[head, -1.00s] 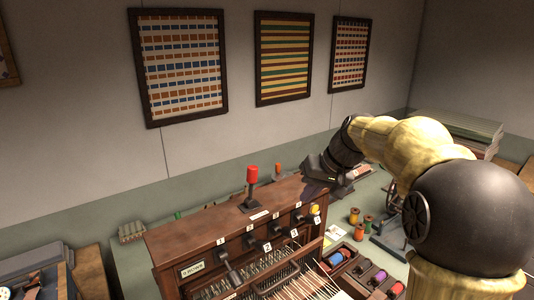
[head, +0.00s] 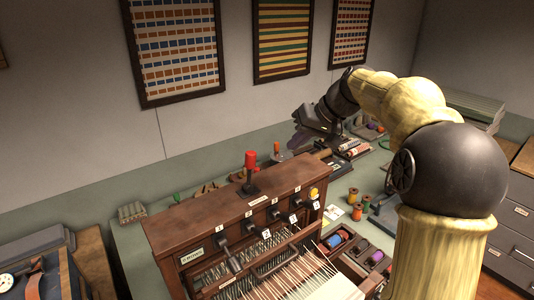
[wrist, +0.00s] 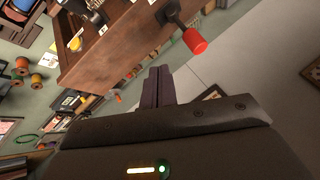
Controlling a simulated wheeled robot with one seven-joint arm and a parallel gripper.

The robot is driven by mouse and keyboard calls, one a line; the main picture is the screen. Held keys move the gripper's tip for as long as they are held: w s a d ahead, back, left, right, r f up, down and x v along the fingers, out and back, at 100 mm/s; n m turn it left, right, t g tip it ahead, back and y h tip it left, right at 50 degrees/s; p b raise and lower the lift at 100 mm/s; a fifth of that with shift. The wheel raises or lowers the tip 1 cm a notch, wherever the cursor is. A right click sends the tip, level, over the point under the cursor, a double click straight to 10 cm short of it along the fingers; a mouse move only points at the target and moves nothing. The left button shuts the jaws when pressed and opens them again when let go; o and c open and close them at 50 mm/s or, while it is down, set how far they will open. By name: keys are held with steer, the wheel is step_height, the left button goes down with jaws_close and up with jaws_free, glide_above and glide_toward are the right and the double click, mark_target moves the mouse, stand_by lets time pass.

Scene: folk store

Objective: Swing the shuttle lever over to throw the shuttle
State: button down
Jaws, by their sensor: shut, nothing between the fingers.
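The shuttle lever (head: 251,172) has a red cylindrical knob on a dark stem and stands upright on top of the wooden loom cabinet (head: 180,221). It also shows at the top of the wrist view (wrist: 194,40), with its red knob pointing down in that picture. My gripper (head: 293,147) is in the air behind and to the right of the lever, apart from it. In the wrist view the two dark fingers (wrist: 157,84) are together with nothing between them.
Numbered levers and a yellow knob (head: 313,193) line the cabinet's front. Thread spools (head: 357,212) and a drawer of coloured spools (head: 375,257) lie to the right. Framed textiles (head: 178,50) hang on the wall behind. The space above the cabinet top is clear.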

mark_target(250, 172)
steer(key=w+a+f+p, duration=0.1)
steer(key=a+f+p, duration=0.3)
steer(key=a, duration=0.3)
steer(key=shift+w+a+f, duration=0.25)
steer(key=shift+w+f, duration=0.1)
steer(key=shift+f, duration=0.1)
